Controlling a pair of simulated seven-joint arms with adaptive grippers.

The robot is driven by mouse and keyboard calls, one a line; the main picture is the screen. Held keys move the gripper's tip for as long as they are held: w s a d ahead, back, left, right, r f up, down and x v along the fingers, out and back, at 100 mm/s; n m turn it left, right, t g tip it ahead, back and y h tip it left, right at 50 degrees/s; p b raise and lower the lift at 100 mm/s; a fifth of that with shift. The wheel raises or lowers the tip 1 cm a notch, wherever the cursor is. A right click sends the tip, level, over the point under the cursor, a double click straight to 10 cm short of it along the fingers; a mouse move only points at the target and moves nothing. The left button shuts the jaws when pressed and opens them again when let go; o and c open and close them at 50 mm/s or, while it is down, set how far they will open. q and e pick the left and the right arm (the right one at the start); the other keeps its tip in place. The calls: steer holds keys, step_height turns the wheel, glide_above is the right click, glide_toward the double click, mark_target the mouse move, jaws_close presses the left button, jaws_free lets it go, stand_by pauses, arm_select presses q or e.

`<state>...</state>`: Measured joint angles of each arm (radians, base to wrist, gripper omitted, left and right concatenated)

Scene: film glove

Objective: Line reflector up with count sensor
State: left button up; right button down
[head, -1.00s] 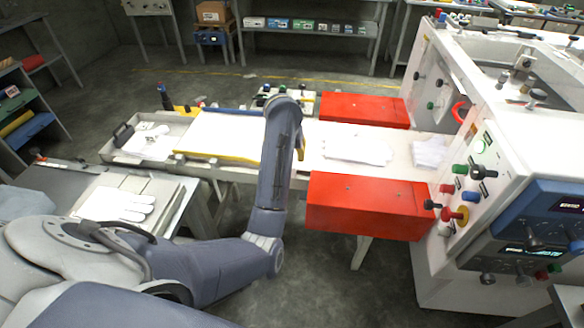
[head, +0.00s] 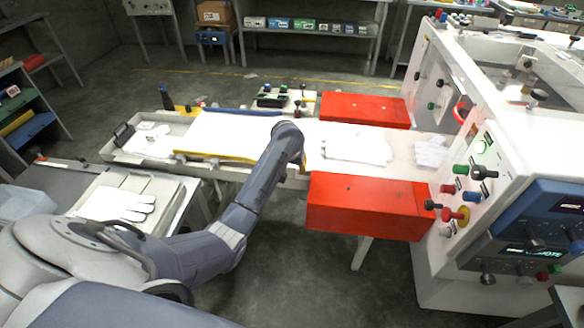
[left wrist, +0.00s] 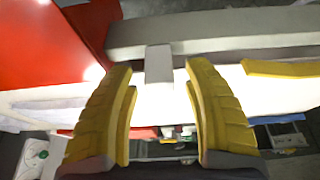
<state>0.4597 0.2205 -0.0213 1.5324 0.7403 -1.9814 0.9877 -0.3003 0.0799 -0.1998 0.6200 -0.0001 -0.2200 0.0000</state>
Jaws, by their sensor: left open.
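My left gripper (left wrist: 158,75) is open in the left wrist view, its two yellow fingers spread apart. A small light grey block (left wrist: 158,64) shows between the fingertips, against the grey rail (left wrist: 220,30) of the conveyor; it may be the reflector, but I cannot tell for sure. No finger visibly touches it. In the head view my left forearm reaches the conveyor's near edge and hides the gripper and block. A small dark-topped device (head: 272,99) stands at the conveyor's far side; I cannot tell whether it is the count sensor. My right gripper is not in view.
Red boxes flank the conveyor, one near (head: 368,205) and one far (head: 365,109). White gloves (head: 357,148) lie on the belt between them. A white machine (head: 520,140) with knobs stands at the right. A yellow-edged guide (head: 215,158) lies left of my arm.

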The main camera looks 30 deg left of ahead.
arm_select(q)
steer(key=shift+f, duration=0.1)
steer(key=shift+c, duration=0.4)
jaws_close()
